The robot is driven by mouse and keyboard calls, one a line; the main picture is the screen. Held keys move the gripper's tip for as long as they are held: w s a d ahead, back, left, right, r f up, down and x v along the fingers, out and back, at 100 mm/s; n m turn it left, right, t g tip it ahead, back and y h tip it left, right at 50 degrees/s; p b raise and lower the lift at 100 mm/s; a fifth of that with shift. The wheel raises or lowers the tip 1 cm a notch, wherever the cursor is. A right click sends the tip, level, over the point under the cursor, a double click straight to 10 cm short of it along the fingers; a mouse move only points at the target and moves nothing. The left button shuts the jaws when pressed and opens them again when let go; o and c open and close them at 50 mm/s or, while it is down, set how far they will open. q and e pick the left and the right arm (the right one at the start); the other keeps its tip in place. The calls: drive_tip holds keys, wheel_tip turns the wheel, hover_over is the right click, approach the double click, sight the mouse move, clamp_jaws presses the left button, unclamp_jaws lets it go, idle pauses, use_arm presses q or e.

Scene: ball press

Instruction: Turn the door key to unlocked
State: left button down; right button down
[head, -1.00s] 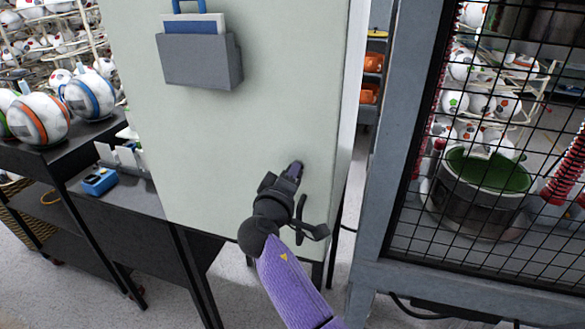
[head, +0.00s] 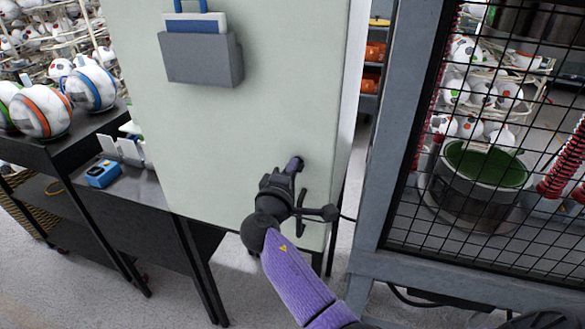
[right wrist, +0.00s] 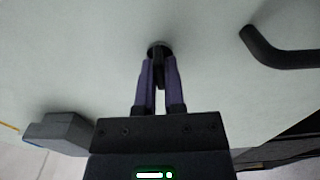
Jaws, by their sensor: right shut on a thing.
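The pale grey-green door (head: 200,130) fills the middle of the head view. My right gripper (head: 294,166) is at the lock near the door's right edge. In the right wrist view its two purple fingers (right wrist: 159,80) are shut on the dark door key (right wrist: 158,66), which sits in the round lock (right wrist: 157,48). The fingers hide most of the key, so I cannot tell its exact turn. The black door handle (right wrist: 280,52) is at the upper right of the wrist view, apart from the fingers; in the head view it (head: 302,200) shows beside my wrist. My left gripper is out of view.
A grey pocket (head: 203,59) with blue and white sheets hangs on the door. A dark cart (head: 60,150) with balls and a blue device (head: 102,174) stands at left. A grey frame with black mesh (head: 480,200) stands close at right.

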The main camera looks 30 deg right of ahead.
drive_tip(key=c, duration=0.7)
unclamp_jaws()
drive_tip(key=shift+a, duration=0.1)
drive_tip(key=b+v, duration=0.1)
drive_tip(key=v, duration=0.8)
drive_tip(key=shift+s+a, duration=0.25)
drive_tip(key=shift+s, duration=0.1)
